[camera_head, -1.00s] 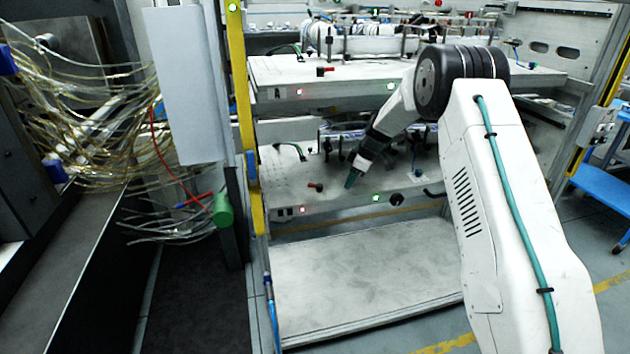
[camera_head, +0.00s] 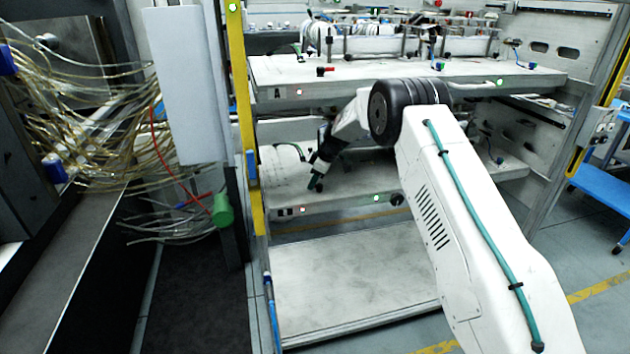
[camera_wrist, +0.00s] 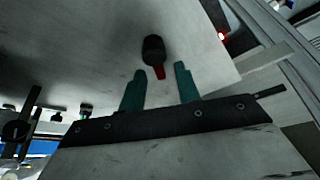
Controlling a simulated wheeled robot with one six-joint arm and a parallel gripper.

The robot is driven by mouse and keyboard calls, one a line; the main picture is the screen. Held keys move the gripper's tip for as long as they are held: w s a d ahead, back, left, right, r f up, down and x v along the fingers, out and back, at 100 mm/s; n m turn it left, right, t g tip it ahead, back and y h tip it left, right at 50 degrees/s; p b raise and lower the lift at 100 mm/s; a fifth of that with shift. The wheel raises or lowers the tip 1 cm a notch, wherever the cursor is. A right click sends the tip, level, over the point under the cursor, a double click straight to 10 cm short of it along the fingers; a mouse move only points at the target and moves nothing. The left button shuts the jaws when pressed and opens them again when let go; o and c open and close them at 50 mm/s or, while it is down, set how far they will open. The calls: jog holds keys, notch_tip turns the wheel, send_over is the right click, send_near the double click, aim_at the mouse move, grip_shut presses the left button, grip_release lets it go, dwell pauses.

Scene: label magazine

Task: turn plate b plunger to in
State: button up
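The lower plate, plate b (camera_head: 345,200), is a pale shelf with a lit front edge. Its plunger, a black knob with a red part (camera_wrist: 153,50), shows in the wrist view just beyond and between my fingertips, with the red part pointing toward my gripper. In the head view my gripper (camera_head: 315,184) is over the front left of plate b and largely hides the plunger. In the wrist view my gripper (camera_wrist: 160,72) is open, its two green fingers apart and empty. I cannot tell whether a finger touches the knob.
Upper plate A (camera_head: 400,90) overhangs the lower plate and carries its own red-and-black plunger (camera_head: 325,71). A yellow post (camera_head: 238,110) stands close at left, with loose tubing (camera_head: 90,130) beyond. A red lamp (camera_head: 303,209) and a green lamp (camera_head: 376,198) glow on plate b's edge.

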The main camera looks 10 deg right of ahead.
grip_shut()
